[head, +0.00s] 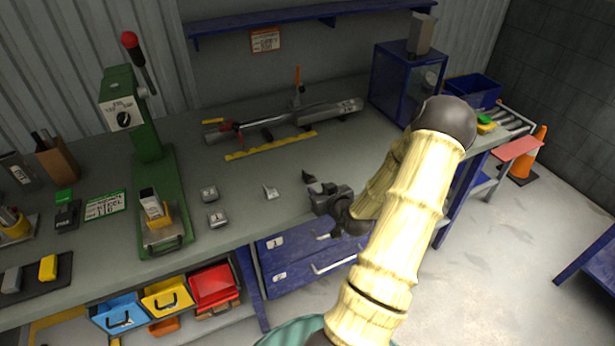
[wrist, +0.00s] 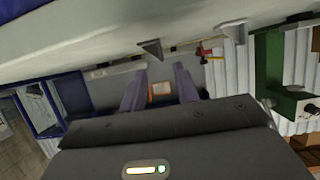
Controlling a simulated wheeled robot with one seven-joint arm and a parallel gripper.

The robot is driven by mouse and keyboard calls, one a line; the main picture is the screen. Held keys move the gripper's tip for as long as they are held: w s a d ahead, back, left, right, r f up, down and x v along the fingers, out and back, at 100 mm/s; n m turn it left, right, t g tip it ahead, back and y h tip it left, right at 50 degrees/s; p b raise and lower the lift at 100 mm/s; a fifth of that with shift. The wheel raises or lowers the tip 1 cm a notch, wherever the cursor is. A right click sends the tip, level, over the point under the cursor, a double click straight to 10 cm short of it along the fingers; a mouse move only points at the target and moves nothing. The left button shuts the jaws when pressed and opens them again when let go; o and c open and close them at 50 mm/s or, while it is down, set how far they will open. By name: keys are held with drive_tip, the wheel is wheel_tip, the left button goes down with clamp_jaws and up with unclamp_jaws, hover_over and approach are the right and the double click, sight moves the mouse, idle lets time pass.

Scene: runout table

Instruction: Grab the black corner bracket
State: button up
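The black corner bracket (head: 308,178) is a small dark angled piece on the grey workbench (head: 240,225), near its front edge. In the wrist view, which is upside down, the dark bracket (wrist: 151,49) shows just beyond the fingertips. My gripper (head: 318,190) is at the bench's front edge, close to the bracket. In the wrist view my gripper (wrist: 160,74) has its two fingers apart with nothing held between them. A light grey bracket (head: 271,192) lies to the left of the black one and also shows in the wrist view (wrist: 234,31).
Two small grey blocks (head: 217,219) lie further left, beside a green press (head: 145,130). A long grey tool with a red clamp (head: 285,119) and a yellow ruler (head: 270,146) lie behind. A blue cabinet (head: 385,85) stands at the right. Bare bench surrounds the brackets.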

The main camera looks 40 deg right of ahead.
sight(307, 178)
drive_tip(key=x, duration=0.5)
drive_tip(key=shift+p, duration=0.4)
drive_tip(key=shift+r+p+x, duration=0.2)
drive_tip(key=shift+p+x, duration=0.3)
drive_tip(key=shift+x, duration=0.8)
drive_tip(key=shift+r+p+x, duration=0.15)
drive_tip(key=shift+p+x, duration=0.35)
drive_tip(key=shift+x, duration=0.8)
drive_tip(key=shift+w+r, duration=0.1)
clamp_jaws()
